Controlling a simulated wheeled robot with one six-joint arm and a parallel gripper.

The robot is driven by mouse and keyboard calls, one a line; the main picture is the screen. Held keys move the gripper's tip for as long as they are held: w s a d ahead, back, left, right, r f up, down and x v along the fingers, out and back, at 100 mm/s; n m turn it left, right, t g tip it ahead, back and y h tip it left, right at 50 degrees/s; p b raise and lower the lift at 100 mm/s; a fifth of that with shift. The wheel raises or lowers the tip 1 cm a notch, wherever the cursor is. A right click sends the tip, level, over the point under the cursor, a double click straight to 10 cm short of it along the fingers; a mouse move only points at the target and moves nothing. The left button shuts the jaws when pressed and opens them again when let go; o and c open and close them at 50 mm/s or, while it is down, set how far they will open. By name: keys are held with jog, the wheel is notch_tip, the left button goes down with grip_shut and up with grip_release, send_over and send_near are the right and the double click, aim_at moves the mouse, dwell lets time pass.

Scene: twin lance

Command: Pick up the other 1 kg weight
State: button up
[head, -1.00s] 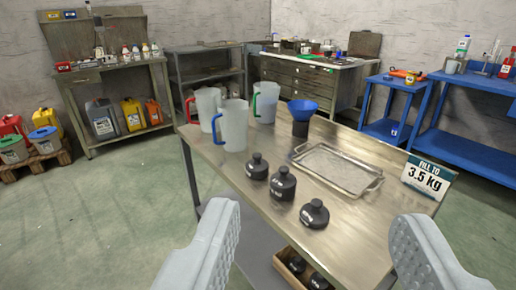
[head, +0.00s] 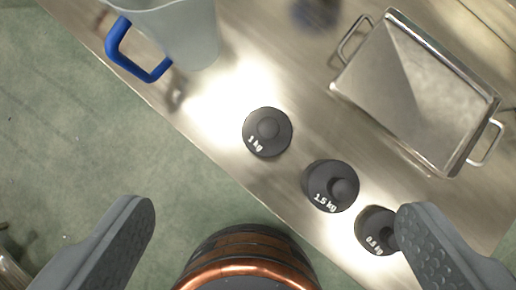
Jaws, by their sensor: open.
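A black round weight marked 1 kg (head: 268,132) stands upright on the metal table, knob facing up, near the table's edge. Beside it are a 1.5 kg weight (head: 330,186) and a smaller weight (head: 372,229) whose label is hard to read, perhaps 0.5 kg. My gripper (head: 276,210) is open and empty, seen from behind, with its grey fingers wide apart at left and right. The 1 kg weight shows beyond the fingertips, between their directions. The right finger partly covers the smallest weight in the view.
A clear jug with a blue handle (head: 140,62) stands on the table at upper left. A metal tray with handles (head: 415,90) lies at right, empty. A blurred dark blue object (head: 316,12) is at the top. Green floor (head: 90,140) is open left of the table edge.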

aim_at(268, 127)
jog(key=w+f+g, duration=0.6)
jog(key=w, duration=0.2)
jog(key=f, duration=1.7)
jog(key=shift+s+f, duration=0.15)
jog(key=shift+s, duration=0.2)
jog(key=c, duration=1.6)
jog(key=shift+c, duration=1.3)
jog(key=shift+r, duration=0.2)
